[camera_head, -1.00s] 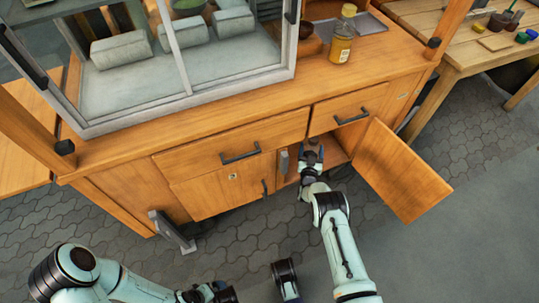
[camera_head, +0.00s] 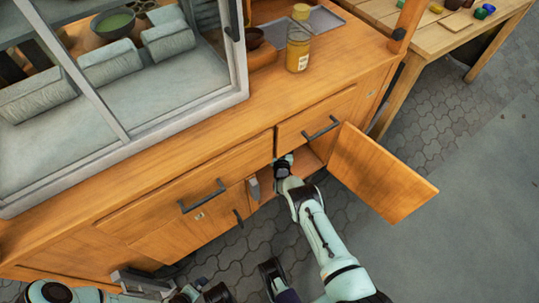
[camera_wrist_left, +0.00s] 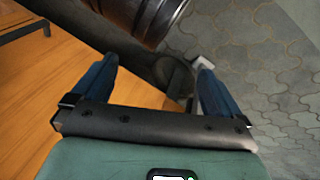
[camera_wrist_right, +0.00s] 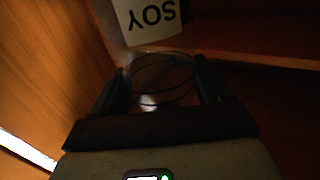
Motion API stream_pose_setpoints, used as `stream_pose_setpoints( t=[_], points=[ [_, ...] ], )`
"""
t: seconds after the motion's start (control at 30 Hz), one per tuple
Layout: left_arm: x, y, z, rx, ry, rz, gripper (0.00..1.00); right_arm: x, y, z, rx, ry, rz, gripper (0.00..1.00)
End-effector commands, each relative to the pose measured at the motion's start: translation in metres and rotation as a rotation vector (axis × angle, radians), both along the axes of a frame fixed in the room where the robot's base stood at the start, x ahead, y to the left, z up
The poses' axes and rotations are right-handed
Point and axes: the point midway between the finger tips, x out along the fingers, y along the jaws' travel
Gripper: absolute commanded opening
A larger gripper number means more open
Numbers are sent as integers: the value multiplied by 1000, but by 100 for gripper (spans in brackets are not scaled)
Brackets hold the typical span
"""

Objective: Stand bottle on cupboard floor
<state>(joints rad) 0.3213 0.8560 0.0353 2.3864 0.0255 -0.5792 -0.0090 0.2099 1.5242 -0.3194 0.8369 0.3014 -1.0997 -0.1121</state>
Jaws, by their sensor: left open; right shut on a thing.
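In the right wrist view, a dark, see-through bottle (camera_wrist_right: 152,22) with a pale label reading SOY upside down is between the fingers of my right gripper (camera_wrist_right: 160,78). That gripper is shut on it inside the dim cupboard. In the head view my right arm reaches into the open cupboard (camera_head: 309,160), and the bottle is hidden there. I cannot tell whether the bottle touches the cupboard floor. My left gripper (camera_wrist_left: 155,85) is open and empty, low beside the cupboard front, with paving beyond it.
The cupboard door (camera_head: 380,175) stands open to the right of my right arm. A glazed cabinet (camera_head: 150,115) stands at left. A wooden table (camera_head: 455,30) is at the back right.

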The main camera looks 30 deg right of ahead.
Motion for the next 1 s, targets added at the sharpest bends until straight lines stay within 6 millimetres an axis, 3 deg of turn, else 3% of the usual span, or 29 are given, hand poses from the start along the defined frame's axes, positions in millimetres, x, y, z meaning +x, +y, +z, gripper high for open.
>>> stream_pose_setpoints(
  t=[0.27,0.5,0.97,1.0],
  points=[
    [19,10,-14,24,-47,19,100,1,-1,-25,-2,-2,0,32],
    [-9,13,-38,20,43,22,100,1,-1,-47,-3,-4,0,32],
    [-14,13,-41,18,62,22,100,1,-1,-48,-2,-4,0,32],
    [-14,13,-41,18,62,22,100,0,0,-49,-1,-2,0,90]
  ],
)
